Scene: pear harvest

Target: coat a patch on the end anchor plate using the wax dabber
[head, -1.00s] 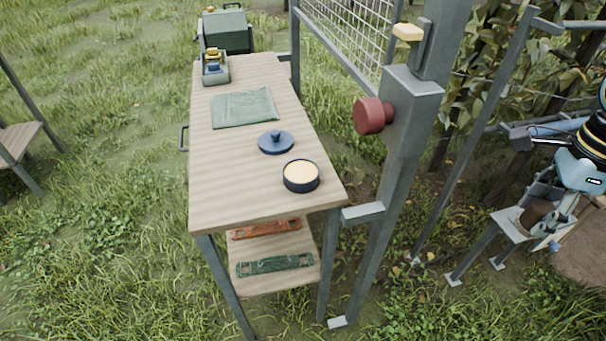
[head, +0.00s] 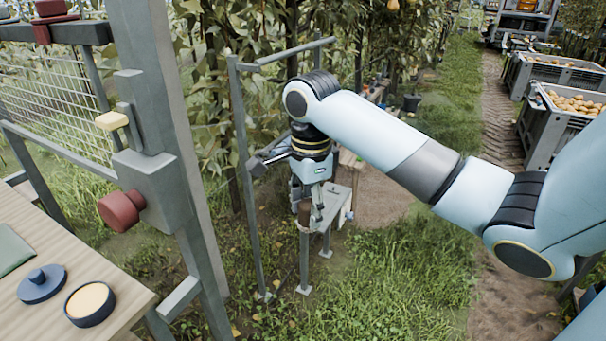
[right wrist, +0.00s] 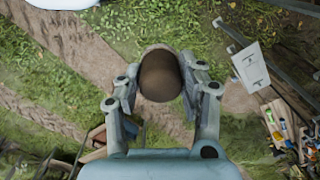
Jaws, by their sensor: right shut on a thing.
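My right gripper (head: 314,216) is shut on a brown cylinder, which looks like the wax dabber (head: 304,214), beside a small grey stand. In the right wrist view the dabber (right wrist: 160,75) sits between the two fingers, seen nearly end-on; its far end is hidden. A dark blue tin of pale yellow wax (head: 90,302) stands open on the wooden table, its blue lid (head: 42,284) beside it. A grey end post (head: 165,110) carries a box with a red knob; I cannot tell which part is the anchor plate. My left gripper is out of view.
The wooden table (head: 45,225) is at left, with green cloth at its edge. The small grey stand (head: 335,240) is near my gripper. Crates of pears (head: 570,105) stand at right.

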